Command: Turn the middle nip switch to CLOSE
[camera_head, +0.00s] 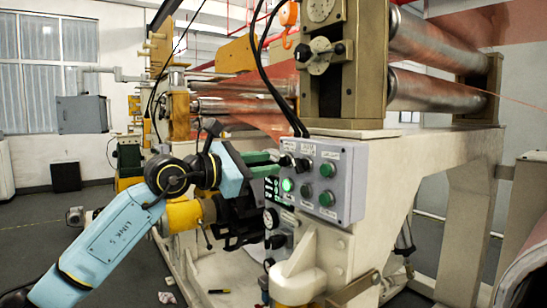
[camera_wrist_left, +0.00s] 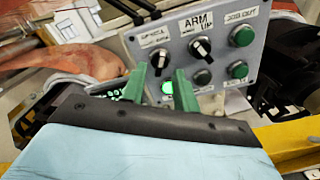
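The grey control panel (camera_head: 343,184) on the machine's side carries the switches. It also shows in the left wrist view (camera_wrist_left: 222,60). Two black rotary knobs sit in its upper row: a left knob (camera_wrist_left: 159,60) and a middle knob (camera_wrist_left: 200,48) below the label "ARM". The other labels are too small to read surely, so I cannot tell which knob is the nip switch. My left gripper (camera_head: 268,172) is at the panel's left edge, its green fingers apart. In the wrist view the left knob shows between the fingertips; contact is unclear. My right gripper is out of view.
A lit green button (camera_head: 287,185), a black button (camera_head: 306,191) and two green buttons (camera_head: 327,170) (camera_head: 326,199) sit close to the knobs. Black cables (camera_head: 275,90) hang down behind the panel. Steel rollers (camera_head: 435,93) with copper foil stand above.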

